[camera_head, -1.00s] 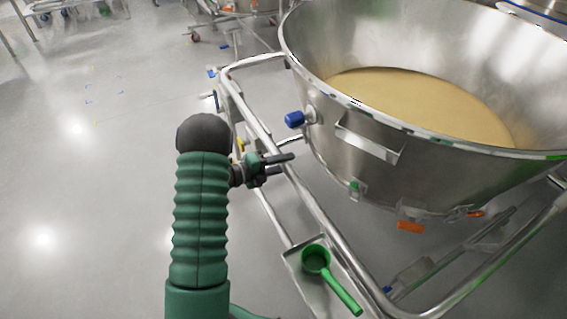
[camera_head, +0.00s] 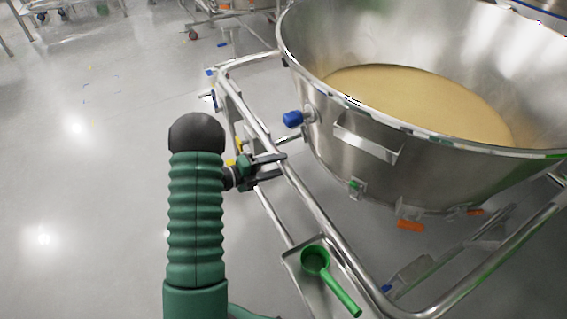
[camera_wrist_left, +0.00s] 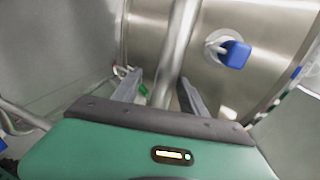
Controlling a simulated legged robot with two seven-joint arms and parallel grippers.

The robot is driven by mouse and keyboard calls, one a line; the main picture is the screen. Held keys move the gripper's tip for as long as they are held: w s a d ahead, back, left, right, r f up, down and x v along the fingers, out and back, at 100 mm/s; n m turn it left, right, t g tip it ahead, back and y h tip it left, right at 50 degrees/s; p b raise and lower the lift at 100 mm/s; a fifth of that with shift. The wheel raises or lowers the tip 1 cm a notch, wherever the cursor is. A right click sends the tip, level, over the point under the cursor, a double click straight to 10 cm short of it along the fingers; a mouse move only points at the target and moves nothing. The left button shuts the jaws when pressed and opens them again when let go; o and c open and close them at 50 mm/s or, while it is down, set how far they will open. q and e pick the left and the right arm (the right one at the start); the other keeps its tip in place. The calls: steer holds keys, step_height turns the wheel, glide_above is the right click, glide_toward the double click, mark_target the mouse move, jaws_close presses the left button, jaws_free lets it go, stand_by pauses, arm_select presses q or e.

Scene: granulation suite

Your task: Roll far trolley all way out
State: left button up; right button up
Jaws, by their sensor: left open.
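A trolley with a steel tube frame (camera_head: 315,208) carries a large round steel bowl (camera_head: 365,170) holding tan powder (camera_head: 420,95). My left gripper (camera_head: 284,167) is open at the frame's left-hand rail, its fingers reaching across it. In the left wrist view the rail (camera_wrist_left: 176,45) runs between the two open fingers (camera_wrist_left: 160,95); I cannot tell whether either finger touches it. A blue knob (camera_head: 293,119) sits on the bowl's side and also shows in the left wrist view (camera_wrist_left: 235,53). My right gripper is not in view. Which trolley is the far one is unclear.
A green scoop (camera_head: 316,262) lies on a small shelf at the trolley's near corner. Other wheeled steel frames (camera_head: 225,15) stand at the back. The grey floor (camera_head: 85,190) on the left is clear. Another steel vessel edge shows at top right.

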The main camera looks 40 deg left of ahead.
arm_select(q)
steer(key=p+v, duration=0.2)
steer(key=v, duration=1.2)
steer(key=shift+f, duration=0.1)
